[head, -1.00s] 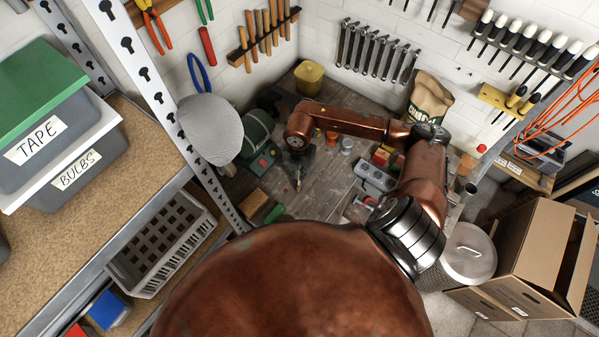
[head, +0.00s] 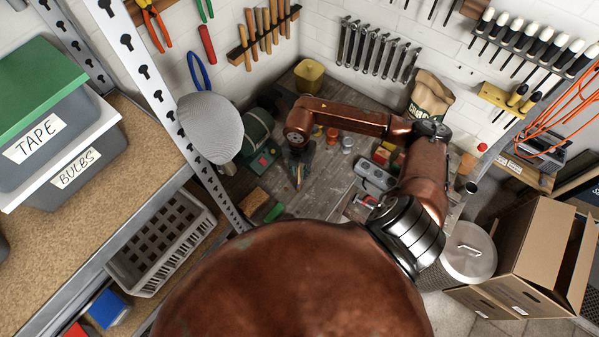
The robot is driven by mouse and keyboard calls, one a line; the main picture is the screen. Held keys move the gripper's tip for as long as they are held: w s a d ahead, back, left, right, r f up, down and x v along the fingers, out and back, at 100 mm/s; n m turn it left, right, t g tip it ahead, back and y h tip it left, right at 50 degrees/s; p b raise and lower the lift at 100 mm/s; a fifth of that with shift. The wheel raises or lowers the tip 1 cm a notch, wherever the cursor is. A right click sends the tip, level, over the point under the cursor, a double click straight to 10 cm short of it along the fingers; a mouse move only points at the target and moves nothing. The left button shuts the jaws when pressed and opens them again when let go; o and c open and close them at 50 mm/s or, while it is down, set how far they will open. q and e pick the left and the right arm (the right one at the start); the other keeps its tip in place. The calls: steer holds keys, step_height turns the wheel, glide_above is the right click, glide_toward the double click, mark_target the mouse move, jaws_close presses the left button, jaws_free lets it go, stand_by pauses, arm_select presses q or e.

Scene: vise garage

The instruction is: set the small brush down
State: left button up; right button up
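The small brush (head: 299,177) shows as a thin tan stick at the fingertips of my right gripper (head: 300,166), low over the wooden workbench (head: 325,185). The gripper is dark and points down from my copper-brown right arm. It appears shut on the brush. The view is small, and I cannot tell whether the brush touches the bench. My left gripper is not in view.
A green machine (head: 257,135) stands left of the gripper. A tan block (head: 254,200) and a green item (head: 273,213) lie front left. A grey power box (head: 375,175) and small cans (head: 347,143) are to the right. Bare wood lies between.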

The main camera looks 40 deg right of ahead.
step_height(320, 180, up, 11)
steer(key=shift+f+b, duration=0.1)
steer(key=shift+b, duration=1)
